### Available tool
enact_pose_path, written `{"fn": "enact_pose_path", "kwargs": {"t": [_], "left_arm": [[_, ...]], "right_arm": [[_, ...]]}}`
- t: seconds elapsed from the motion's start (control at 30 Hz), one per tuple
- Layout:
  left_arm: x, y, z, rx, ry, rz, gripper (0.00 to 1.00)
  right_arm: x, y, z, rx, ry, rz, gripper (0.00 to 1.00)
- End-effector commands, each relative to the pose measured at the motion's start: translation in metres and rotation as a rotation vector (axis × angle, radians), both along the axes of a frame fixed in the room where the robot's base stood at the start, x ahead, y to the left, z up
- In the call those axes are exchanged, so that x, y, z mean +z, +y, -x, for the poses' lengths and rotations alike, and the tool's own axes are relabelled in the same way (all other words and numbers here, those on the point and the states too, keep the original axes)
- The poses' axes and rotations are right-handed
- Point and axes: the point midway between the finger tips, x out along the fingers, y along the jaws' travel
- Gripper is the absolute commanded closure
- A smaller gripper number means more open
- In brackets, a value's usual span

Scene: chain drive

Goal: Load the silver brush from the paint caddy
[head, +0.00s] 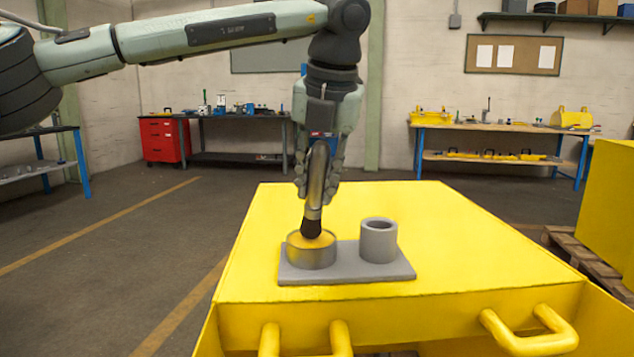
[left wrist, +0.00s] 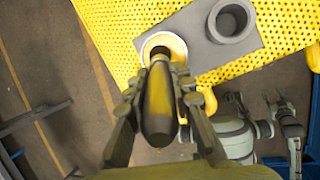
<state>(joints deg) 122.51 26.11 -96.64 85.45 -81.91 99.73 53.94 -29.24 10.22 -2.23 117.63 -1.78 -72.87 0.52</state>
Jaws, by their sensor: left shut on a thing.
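My left gripper (head: 319,180) is shut on the silver brush (head: 317,175), holding it nearly upright with its dark bristles down. The bristle tip is at the yellow paint in the round grey pot of the paint caddy (head: 345,268); I cannot tell how deep it sits. The caddy is a flat grey plate with the paint pot at its left and an empty-looking grey cylindrical holder (head: 379,240) at its right. In the left wrist view the brush handle (left wrist: 159,105) lies between the fingers (left wrist: 158,100), with the caddy plate (left wrist: 190,45) beyond.
The caddy stands on a yellow cart top (head: 450,225) with free room behind and to the right. Yellow handles (head: 530,332) stick out at the front edge. A yellow box (head: 610,200) on a pallet stands at the right. Workbenches line the back wall.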

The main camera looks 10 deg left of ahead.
Motion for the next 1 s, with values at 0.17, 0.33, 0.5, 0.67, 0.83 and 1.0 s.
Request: {"fn": "enact_pose_path", "kwargs": {"t": [0.17, 0.33, 0.5, 0.67, 0.83, 1.0], "left_arm": [[-0.0027, 0.0001, 0.0000, 0.000, 0.000, 0.000, 1.00], [-0.0047, 0.0001, 0.0000, 0.000, 0.000, 0.000, 1.00], [-0.0067, 0.0001, 0.0000, 0.000, 0.000, 0.000, 1.00], [-0.0066, 0.0000, 0.0000, 0.000, 0.000, 0.000, 1.00], [-0.0070, 0.0000, 0.0001, 0.000, 0.001, 0.000, 1.00], [-0.0077, 0.0000, 0.0001, 0.000, 0.001, 0.000, 1.00]], "right_arm": [[-0.0023, 0.0000, 0.0001, 0.000, 0.000, 0.000, 0.60], [-0.0041, 0.0000, 0.0001, 0.000, 0.000, 0.000, 0.60], [-0.0059, 0.0000, 0.0001, 0.000, 0.000, 0.000, 0.60], [-0.0056, 0.0001, 0.0001, 0.000, 0.000, 0.000, 0.60], [-0.0058, 0.0000, 0.0001, 0.000, 0.000, 0.000, 0.60], [-0.0068, 0.0001, 0.0001, 0.000, 0.000, 0.000, 0.60]]}}
